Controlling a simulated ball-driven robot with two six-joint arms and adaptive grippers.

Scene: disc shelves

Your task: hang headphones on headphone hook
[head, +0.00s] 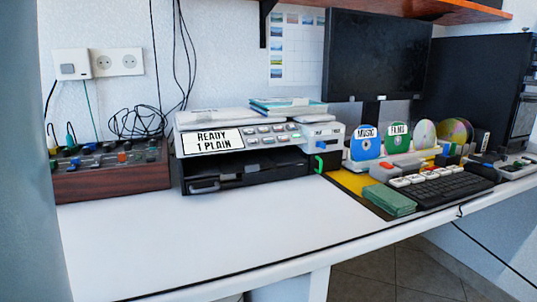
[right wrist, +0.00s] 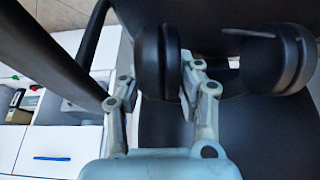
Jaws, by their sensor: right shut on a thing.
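My right gripper (right wrist: 158,82) shows in the right wrist view, with its two grey fingers on either side of one round black ear cup of the headphones (right wrist: 157,55). It is shut on that ear cup. The other black ear cup (right wrist: 288,60), with a greyish rim, is further right, outside the fingers. How the headband runs is hard to tell against the dark background. I cannot make out the headphone hook in either view. Neither gripper shows in the head view, and my left gripper is not in view.
In the head view a white desk (head: 190,235) holds a printer (head: 250,165), a control box (head: 110,178), discs in stands (head: 365,143), a keyboard (head: 440,185) and a monitor (head: 375,55). Its front left is clear. A black chair (right wrist: 255,130) and white drawers (right wrist: 55,145) show in the wrist view.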

